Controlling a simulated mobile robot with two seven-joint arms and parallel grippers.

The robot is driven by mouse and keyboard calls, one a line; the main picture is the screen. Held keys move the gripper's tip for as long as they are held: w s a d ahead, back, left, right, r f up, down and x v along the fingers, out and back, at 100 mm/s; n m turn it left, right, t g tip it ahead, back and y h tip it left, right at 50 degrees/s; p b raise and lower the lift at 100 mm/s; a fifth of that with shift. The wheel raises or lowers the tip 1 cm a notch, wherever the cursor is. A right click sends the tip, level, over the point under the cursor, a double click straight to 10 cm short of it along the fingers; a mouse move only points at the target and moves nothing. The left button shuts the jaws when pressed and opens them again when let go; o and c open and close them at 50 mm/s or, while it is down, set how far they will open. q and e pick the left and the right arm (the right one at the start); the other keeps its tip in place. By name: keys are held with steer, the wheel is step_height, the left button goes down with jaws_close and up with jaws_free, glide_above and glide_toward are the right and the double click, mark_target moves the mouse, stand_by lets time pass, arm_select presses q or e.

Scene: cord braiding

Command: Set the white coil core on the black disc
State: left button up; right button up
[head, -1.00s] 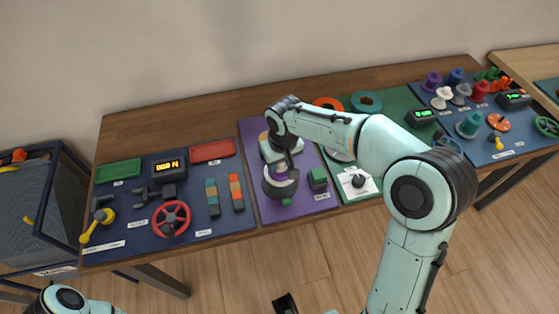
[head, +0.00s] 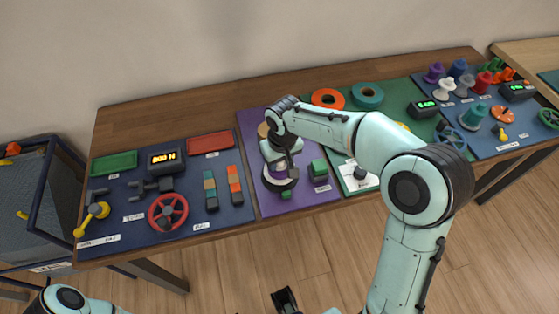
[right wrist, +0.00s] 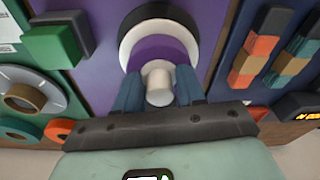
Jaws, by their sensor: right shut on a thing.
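My right gripper (right wrist: 158,90) is shut on a white post, part of the white coil core (right wrist: 158,68), in the right wrist view. Around the post a purple round area and a white ring show. The black disc (right wrist: 150,14) shows as a dark rim beyond this ring. In the head view my right gripper (head: 281,156) is low over the purple panel, with the black disc (head: 281,187) right below the core. Whether the core rests on the disc or hangs just above it, I cannot tell.
A green block (head: 319,168) stands close to the right of the disc on the purple panel (head: 255,130). A navy panel with a red wheel (head: 168,212) lies to the left. Orange (head: 327,98) and teal (head: 367,95) rings lie at the back right.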

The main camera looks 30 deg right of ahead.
steer(key=shift+f, duration=0.2)
steer(key=shift+f+b, duration=0.4)
steer(key=shift+f, duration=0.05)
steer(key=shift+f, duration=0.2)
stand_by(0.3)
steer(key=shift+f+b, duration=0.25)
steer(key=shift+b, duration=0.05)
steer(key=o, duration=1.1)
steer(key=shift+c, duration=0.2)
